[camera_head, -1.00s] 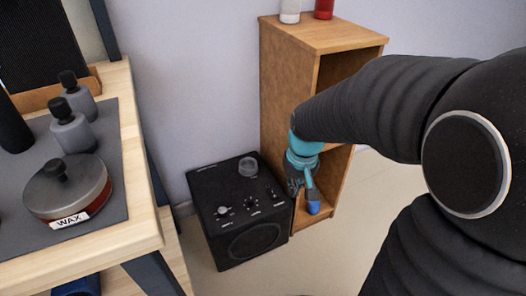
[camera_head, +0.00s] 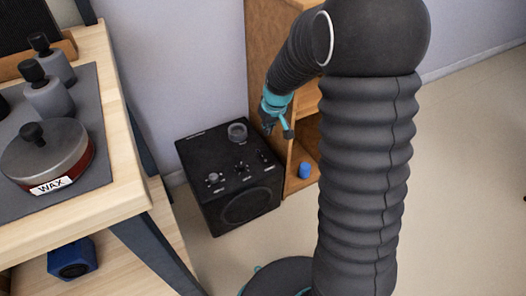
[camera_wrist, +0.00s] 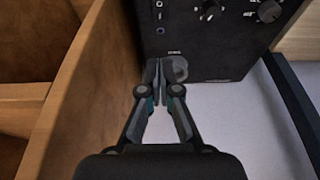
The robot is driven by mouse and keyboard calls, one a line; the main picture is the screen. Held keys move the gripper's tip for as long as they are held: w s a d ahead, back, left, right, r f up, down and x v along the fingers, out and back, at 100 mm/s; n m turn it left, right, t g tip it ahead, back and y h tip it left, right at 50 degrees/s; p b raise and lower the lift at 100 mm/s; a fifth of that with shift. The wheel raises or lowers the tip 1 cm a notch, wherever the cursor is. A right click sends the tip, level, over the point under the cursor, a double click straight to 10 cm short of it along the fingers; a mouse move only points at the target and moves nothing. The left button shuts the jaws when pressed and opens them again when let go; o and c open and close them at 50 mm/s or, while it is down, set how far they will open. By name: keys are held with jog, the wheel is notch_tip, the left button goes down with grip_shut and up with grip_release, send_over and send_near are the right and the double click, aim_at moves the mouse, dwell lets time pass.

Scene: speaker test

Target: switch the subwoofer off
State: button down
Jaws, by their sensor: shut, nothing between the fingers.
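The subwoofer (camera_head: 222,200) is a black box on the floor with knobs and small controls on its top panel. The wrist view shows that panel (camera_wrist: 205,52) close up. A small switch (camera_wrist: 158,14) with I and O marks lies near the panel's edge beside the wooden shelf; I cannot tell its position. My gripper (camera_wrist: 158,70) is shut and empty, its tips over the panel beside a round, clear-looking knob (camera_wrist: 178,68). Contact cannot be told. In the head view my gripper (camera_head: 270,128) is at the box's back right, by the shelf.
The wooden shelf (camera_head: 262,50) stands close against the subwoofer's right side and holds a blue item (camera_head: 304,171). A workbench (camera_head: 125,190) with bottles and a wax tin (camera_head: 45,160) is on the left. Open floor (camera_head: 460,190) lies to the right.

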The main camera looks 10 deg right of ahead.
aim_at(262, 156)
jog(key=shift+f, duration=0.1)
jog(key=x, duration=0.4)
jog(key=b+x, duration=0.1)
jog(key=x, duration=0.7)
jog(key=shift+s+d+f, duration=0.1)
jog(key=shift+s+f, duration=0.2)
jog(key=shift+f, duration=0.7)
jog(key=shift+b, duration=0.3)
jog(key=shift+w+f+b, duration=0.1)
jog(key=shift+f+b, duration=0.15)
jog(key=shift+b, duration=0.2)
